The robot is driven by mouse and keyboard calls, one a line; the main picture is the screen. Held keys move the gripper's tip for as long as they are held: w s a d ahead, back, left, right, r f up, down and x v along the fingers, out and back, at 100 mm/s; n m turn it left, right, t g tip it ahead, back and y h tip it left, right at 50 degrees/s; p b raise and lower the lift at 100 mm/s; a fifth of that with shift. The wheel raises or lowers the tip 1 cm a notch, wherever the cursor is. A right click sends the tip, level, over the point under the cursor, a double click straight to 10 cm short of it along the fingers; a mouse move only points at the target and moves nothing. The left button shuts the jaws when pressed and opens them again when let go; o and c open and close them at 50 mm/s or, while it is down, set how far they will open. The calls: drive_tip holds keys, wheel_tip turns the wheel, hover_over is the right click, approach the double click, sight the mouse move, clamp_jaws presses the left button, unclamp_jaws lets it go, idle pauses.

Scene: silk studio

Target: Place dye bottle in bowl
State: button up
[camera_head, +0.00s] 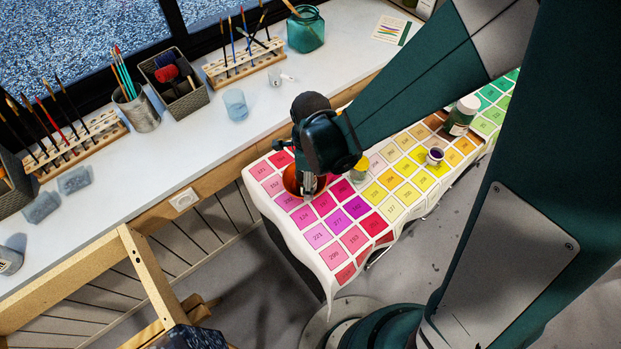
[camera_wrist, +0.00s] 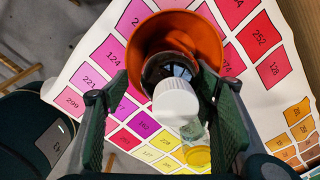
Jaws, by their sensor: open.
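The orange bowl (camera_head: 290,181) stands on the printed colour-chart cloth, partly covered by my gripper in the head view. In the wrist view the bowl (camera_wrist: 213,42) is at top centre. A bottle with a white cap (camera_wrist: 175,97) lies between my fingers in that view, and a dark glassy shape beyond the cap overlaps the bowl's opening. I cannot tell whether the bottle touches the bowl's floor. My gripper (camera_head: 309,193) is at the bowl, its fingers pointing down. In the wrist view the fingers (camera_wrist: 168,120) are spread to either side of the cap, with gaps visible.
A small jar with yellow (camera_head: 361,168) stands just right of my gripper. A purple-filled cup (camera_head: 434,157) and a large white-capped bottle (camera_head: 461,117) stand farther right on the cloth. The counter (camera_head: 200,150) behind holds brush racks and cups. The cloth's front part is clear.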

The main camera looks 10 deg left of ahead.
drive_tip(key=shift+r, duration=0.15)
drive_tip(key=shift+r+p, duration=0.6)
drive_tip(key=shift+p, duration=0.1)
drive_tip(key=shift+r+p, duration=0.9)
drive_tip(key=shift+r, duration=4.95)
drive_tip(key=s+d+r+n+t, duration=0.1)
drive_tip(key=d+r+n+t, duration=0.1)
drive_tip(key=d+r+n, duration=0.4)
drive_tip(key=s+d+r+n+t, duration=0.1)
drive_tip(key=d+r+n, duration=0.5)
drive_tip(key=d, duration=0.6)
drive_tip(key=s+d+r+n+t, duration=0.1)
drive_tip(key=d+r+n+t, duration=0.3)
drive_tip(key=d, duration=0.5)
drive_tip(key=shift+s+d+r+n, duration=0.25)
drive_tip(key=shift+s+r+n, duration=0.05)
drive_tip(key=shift+r+n, duration=0.7)
